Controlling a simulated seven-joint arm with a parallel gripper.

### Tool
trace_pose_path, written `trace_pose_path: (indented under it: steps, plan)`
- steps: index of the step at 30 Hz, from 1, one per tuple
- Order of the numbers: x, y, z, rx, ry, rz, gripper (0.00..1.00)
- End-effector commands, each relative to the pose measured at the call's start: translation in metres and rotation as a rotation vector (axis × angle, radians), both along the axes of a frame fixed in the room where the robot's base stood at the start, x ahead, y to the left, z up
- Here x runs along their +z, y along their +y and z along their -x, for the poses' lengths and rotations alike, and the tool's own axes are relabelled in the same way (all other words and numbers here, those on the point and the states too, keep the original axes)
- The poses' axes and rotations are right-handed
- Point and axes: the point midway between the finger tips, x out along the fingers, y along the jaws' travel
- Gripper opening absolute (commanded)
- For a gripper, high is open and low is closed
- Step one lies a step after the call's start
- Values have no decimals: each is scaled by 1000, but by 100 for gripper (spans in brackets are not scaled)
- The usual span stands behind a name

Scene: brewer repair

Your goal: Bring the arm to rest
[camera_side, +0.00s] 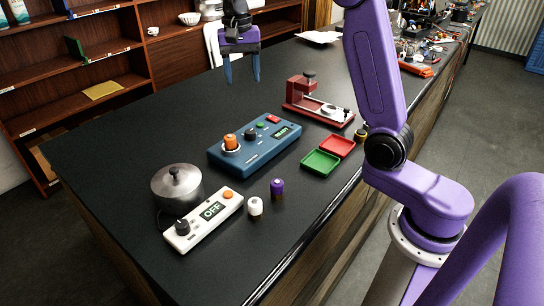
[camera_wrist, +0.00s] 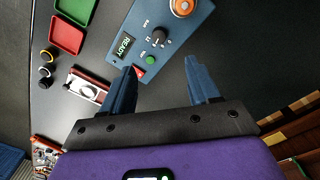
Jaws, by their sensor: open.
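My gripper (camera_side: 242,80) hangs over the far part of the black worktop, fingers pointing down, spread apart with nothing between them. Its two blue fingers also show in the wrist view (camera_wrist: 160,68). The blue brewer box (camera_side: 255,142) stands on the worktop, nearer the side camera than the gripper and well below it. An orange cylinder (camera_side: 230,141) sits upright at its left end. The box also carries a black knob, a green button, a red switch and a small display reading READY (camera_wrist: 123,46) in the wrist view.
A red clamp-like fixture (camera_side: 318,104) stands right of the box, with red (camera_side: 337,146) and green (camera_side: 320,163) trays in front. A lidded metal pot (camera_side: 176,184), a white OFF controller (camera_side: 203,218), and white (camera_side: 255,206) and purple (camera_side: 277,187) cylinders stand nearer. The worktop's left part is clear.

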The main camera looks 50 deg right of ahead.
Motion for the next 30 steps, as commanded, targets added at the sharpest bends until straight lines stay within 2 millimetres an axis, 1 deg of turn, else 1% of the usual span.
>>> trace_pose_path:
  steps: [5, 8, 12, 15, 17, 22, 26, 30]
  plan:
    - [-5, 33, 25, 202, -4, -7, 60]
    - [-10, 51, 44, 336, -6, -11, 60]
    - [-17, 72, 75, 519, -9, -16, 60]
    - [-23, 84, 99, 651, -10, -20, 60]
    - [-26, 90, 114, 730, -11, -22, 60]
    - [-38, 101, 161, 953, -14, -29, 60]
    - [-48, 104, 197, 1124, -17, -34, 60]
    - [-59, 103, 238, 1307, -19, -39, 60]
